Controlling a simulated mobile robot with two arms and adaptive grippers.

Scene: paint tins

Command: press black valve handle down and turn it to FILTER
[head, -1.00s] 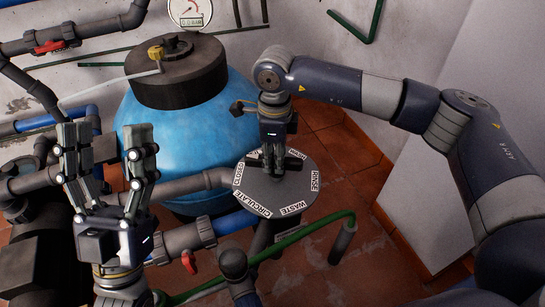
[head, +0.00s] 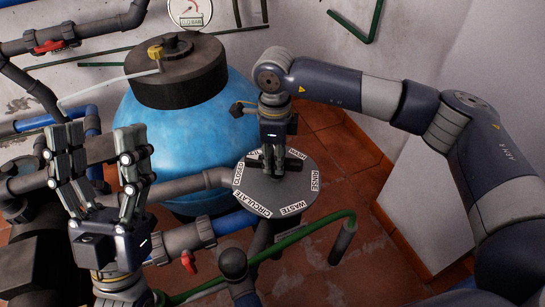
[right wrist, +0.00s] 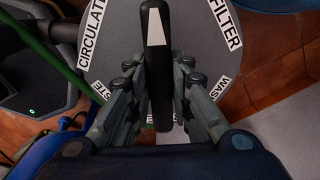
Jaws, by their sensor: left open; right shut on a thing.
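The grey valve disc (head: 288,198) has position labels around its rim. The black valve handle (head: 293,162) lies across it, and my right gripper (head: 273,170) is shut on it from above. In the right wrist view the black handle (right wrist: 158,65) with its white stripe runs between the fingers. The stripe points toward the rim between the CIRCULATE label (right wrist: 91,35) and the FILTER label (right wrist: 226,24), at a spot out of frame. Whether the handle is pressed down I cannot tell. My left gripper (head: 97,140) is open and empty, left of the disc.
A blue tank (head: 180,130) with a black lid stands behind the valve. Grey and blue pipes run around the disc, with a red tap (head: 188,262) below left. A green pipe (head: 300,238) curves in front. Bare tiled floor lies to the right.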

